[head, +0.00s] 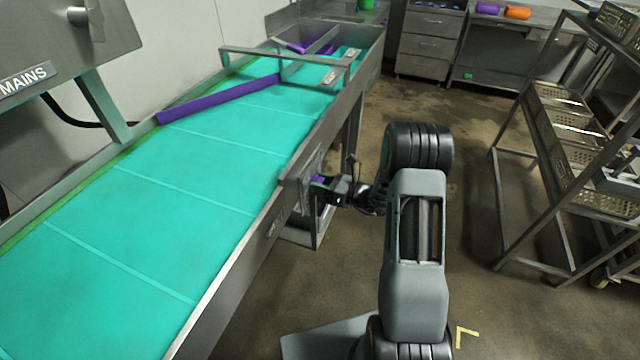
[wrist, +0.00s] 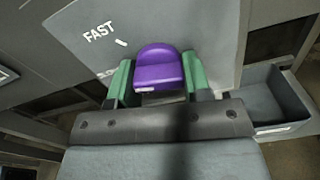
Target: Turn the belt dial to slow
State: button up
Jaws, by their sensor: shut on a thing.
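The belt dial is a purple knob (wrist: 160,68) on a grey panel (wrist: 205,35) in the wrist view. The panel carries the word FAST and a small white mark at the upper left of the knob. Other lettering beside the left finger is mostly hidden. My gripper (wrist: 158,84) is shut on the knob, with one green-lined finger on each side. In the head view my gripper (head: 328,188) is at the panel (head: 299,180) on the side of the conveyor, and only a bit of purple shows there. The SLOW marking is not readable in either view.
A teal conveyor belt (head: 170,185) with a purple diverter bar (head: 220,99) runs along the left. A grey open bin (wrist: 278,98) is right of the panel in the wrist view. A metal rack (head: 560,185) with perforated trays stands at the right. Floor between is clear.

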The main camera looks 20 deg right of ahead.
jog(key=shift+f+n+b, duration=0.15)
jog(key=shift+n+b, duration=0.35)
jog(key=shift+b, duration=0.35)
jog(key=o, duration=0.9)
jog(key=shift+r, duration=0.2)
jog(key=b+v, duration=0.1)
jog(key=v, duration=1.3)
